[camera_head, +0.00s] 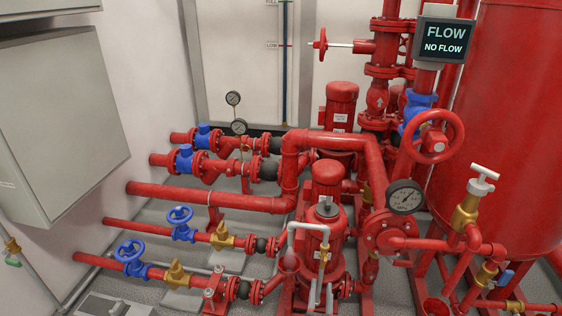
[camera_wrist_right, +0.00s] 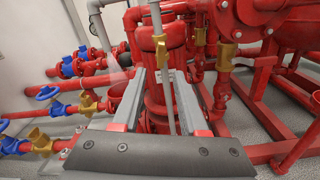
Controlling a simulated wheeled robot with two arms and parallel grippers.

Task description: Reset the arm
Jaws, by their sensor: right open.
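My right gripper (camera_wrist_right: 160,76) shows in the right wrist view with its two grey fingers apart. It points toward a red pump (camera_wrist_right: 160,42). A thin grey rod (camera_wrist_right: 157,35) shows between the fingers; I cannot tell whether it touches them. I see nothing clearly held. In the head view the same area holds a red pump (camera_head: 327,180) with a bent grey pipe (camera_head: 291,240) in front of it; I cannot make out the right gripper clearly there. My left gripper is not in view.
Red pipes with blue handwheels (camera_head: 130,252) and brass valves (camera_head: 177,272) run along the left. A gauge (camera_head: 404,197), a red handwheel (camera_head: 437,131) and a large red tank (camera_head: 505,130) stand at the right. A grey cabinet (camera_head: 60,110) hangs on the left wall. Pipes crowd the pump.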

